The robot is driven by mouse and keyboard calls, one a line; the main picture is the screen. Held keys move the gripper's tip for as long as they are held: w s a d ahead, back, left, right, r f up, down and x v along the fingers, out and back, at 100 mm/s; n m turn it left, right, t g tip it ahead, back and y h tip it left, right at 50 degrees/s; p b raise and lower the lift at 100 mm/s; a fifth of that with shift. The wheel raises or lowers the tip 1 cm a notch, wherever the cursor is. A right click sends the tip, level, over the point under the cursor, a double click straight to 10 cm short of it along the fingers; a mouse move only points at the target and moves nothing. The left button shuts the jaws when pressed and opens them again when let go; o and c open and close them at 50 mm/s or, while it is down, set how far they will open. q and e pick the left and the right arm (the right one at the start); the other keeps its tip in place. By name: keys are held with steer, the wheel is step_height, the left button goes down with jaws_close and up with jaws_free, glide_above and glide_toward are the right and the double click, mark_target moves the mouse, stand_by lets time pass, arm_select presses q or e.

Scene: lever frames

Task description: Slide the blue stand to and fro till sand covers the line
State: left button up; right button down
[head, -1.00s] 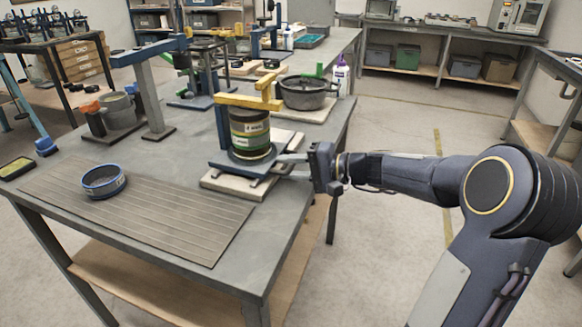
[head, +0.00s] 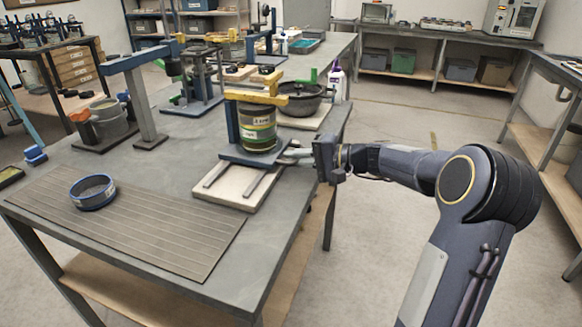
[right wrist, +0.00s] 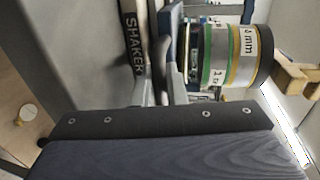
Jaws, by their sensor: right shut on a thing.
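The blue stand (head: 233,153) sits on two dark rails across a pale base (head: 228,187) on the table. It carries a banded sieve stack (head: 257,132), upright, under a yellow bar (head: 262,97). My right gripper (head: 302,155) comes from the right and is shut at the stand's side, seemingly on its handle. The right wrist view shows the fingers (right wrist: 158,88) beside the stand's blue plate (right wrist: 178,45), with the stack (right wrist: 228,55) beyond. I cannot make out sand or a line on the stack. My left gripper is out of view.
A blue-rimmed round sieve (head: 93,191) lies on a grooved mat (head: 150,225) at the front left. A dark pot (head: 302,100) stands behind the stack. A grey post (head: 143,105) stands to the left. The table's right edge is close to the base.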

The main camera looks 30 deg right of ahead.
steer(key=shift+w+d+r, duration=0.1)
steer(key=shift+w+d, duration=0.05)
steer(key=shift+d, duration=0.1)
steer(key=c, duration=1.6)
jaws_free()
steer(key=shift+v, duration=3.85)
